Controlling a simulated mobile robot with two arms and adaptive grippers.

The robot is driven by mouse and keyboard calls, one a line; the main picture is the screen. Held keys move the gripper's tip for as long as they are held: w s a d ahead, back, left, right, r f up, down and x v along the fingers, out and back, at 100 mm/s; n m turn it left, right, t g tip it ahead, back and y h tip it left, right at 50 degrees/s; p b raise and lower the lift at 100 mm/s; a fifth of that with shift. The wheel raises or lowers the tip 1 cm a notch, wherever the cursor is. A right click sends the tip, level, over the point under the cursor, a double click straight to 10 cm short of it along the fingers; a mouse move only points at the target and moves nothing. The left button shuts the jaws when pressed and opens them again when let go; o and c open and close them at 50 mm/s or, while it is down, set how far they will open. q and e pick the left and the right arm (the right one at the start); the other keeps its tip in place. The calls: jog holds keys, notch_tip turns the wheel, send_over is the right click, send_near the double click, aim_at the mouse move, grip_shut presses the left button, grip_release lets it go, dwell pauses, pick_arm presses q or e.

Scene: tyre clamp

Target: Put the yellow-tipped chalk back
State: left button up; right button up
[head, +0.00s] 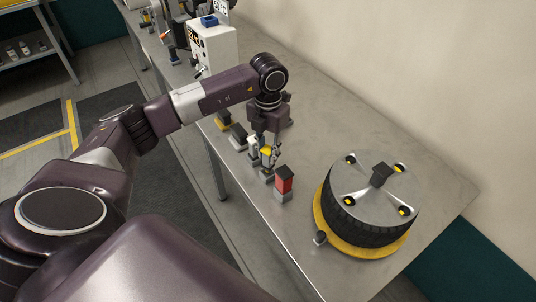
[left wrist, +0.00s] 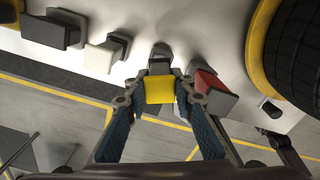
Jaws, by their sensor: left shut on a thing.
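The yellow-tipped chalk (left wrist: 160,89) is between the fingertips of my left gripper (left wrist: 160,92) in the left wrist view, its yellow face toward the camera. In the head view my left gripper (head: 266,150) points down over the table's near edge, and a bit of the yellow tip (head: 265,153) shows between its fingers. A small grey holder (left wrist: 160,54) shows just beyond the chalk in the left wrist view. I cannot tell whether the chalk touches or sits in it. The right gripper is not in view.
A red block with a black top (head: 284,179) stands in a grey base close beside my left gripper. A white block (left wrist: 103,56) and a black block (left wrist: 50,30) are on the other side. The tyre (head: 362,215) on its yellow ring is at right. The table's back is clear.

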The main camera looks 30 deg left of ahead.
pick_arm(q)
notch_tip(320, 180, down, 2)
jog(key=shift+f, duration=0.1)
jog(key=shift+f, duration=0.4)
jog(key=o, duration=1.1)
jog(key=shift+r, duration=0.15)
